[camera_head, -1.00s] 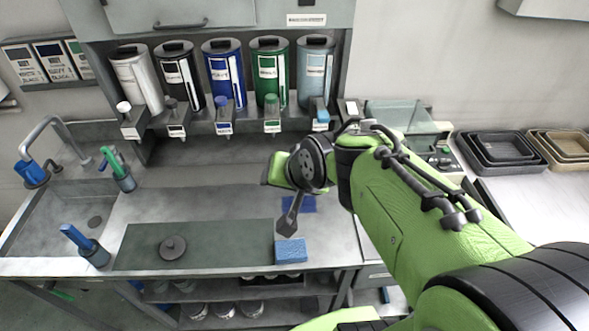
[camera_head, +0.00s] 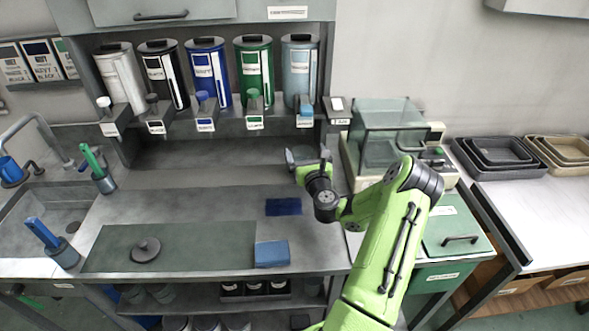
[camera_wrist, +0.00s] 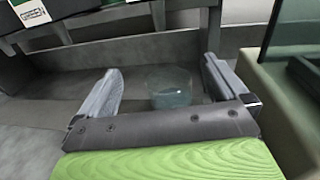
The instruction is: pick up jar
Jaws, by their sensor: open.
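A clear, bluish glass jar (camera_wrist: 170,88) shows in the wrist view, on the grey worktop, between the two fingers in the picture. My gripper (camera_wrist: 162,72) is open, with one finger on each side of the jar in this view. I cannot tell whether the fingers touch it or how far away it is. In the head view my gripper (camera_head: 308,157) is over the back right of the worktop, below the light-blue canister's dispenser. The jar is not clearly visible there.
Several canisters (camera_head: 255,68) with dispensers stand along the back. A glass-sided box (camera_head: 388,125) stands just right of my gripper. A blue sponge (camera_head: 272,254), a dark blue cloth (camera_head: 284,207) and a green mat (camera_head: 195,240) with a dark lid (camera_head: 146,250) lie in front.

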